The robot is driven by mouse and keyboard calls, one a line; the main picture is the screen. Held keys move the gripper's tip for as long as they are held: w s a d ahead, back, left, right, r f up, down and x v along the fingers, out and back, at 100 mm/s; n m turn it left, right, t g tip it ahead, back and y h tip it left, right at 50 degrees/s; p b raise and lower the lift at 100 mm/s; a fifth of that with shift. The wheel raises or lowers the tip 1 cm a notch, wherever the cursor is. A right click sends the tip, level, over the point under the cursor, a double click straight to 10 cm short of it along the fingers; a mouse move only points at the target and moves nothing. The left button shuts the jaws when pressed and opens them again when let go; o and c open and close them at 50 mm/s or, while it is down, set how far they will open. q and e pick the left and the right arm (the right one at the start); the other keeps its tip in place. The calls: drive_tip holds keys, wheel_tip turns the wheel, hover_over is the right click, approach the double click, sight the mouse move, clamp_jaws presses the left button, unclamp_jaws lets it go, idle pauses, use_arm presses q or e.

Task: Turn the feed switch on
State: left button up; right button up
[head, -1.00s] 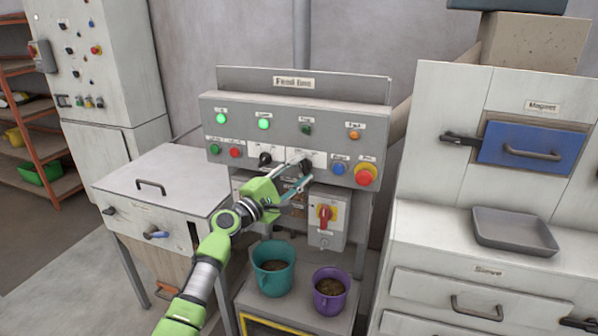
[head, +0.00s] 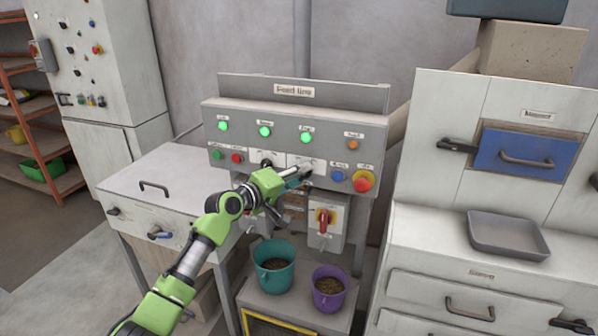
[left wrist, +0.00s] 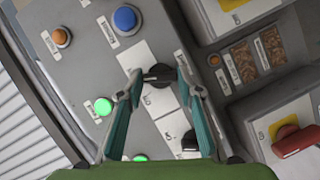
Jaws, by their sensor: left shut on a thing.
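The feed switch (left wrist: 160,75) is a black rotary knob on a white plate of the grey control panel (head: 225,107). My left gripper (left wrist: 157,76) is shut on this knob, with one teal finger on each side in the left wrist view. A second black knob (head: 267,163) sits on the plate to the left. My right gripper is not in view.
A blue button (head: 337,175) and a red emergency stop (head: 363,181) sit right of the switch. A red-handled isolator (head: 323,219) is below. A teal bucket (head: 273,279) and a purple bucket (head: 328,300) stand under the panel.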

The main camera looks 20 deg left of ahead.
use_arm(q)
drive_tip(key=shift+m+p, duration=0.35)
drive_tip(key=shift+m, duration=0.15)
drive_tip(key=shift+g+y, duration=0.3)
drive_tip(key=o, duration=1.1)
drive_tip(key=shift+s, duration=0.1)
drive_tip(key=v, duration=1.1)
drive_tip(key=shift+s, duration=0.4)
drive_tip(key=shift+a+f, duration=0.1)
drive_tip(key=shift+a, duration=0.05)
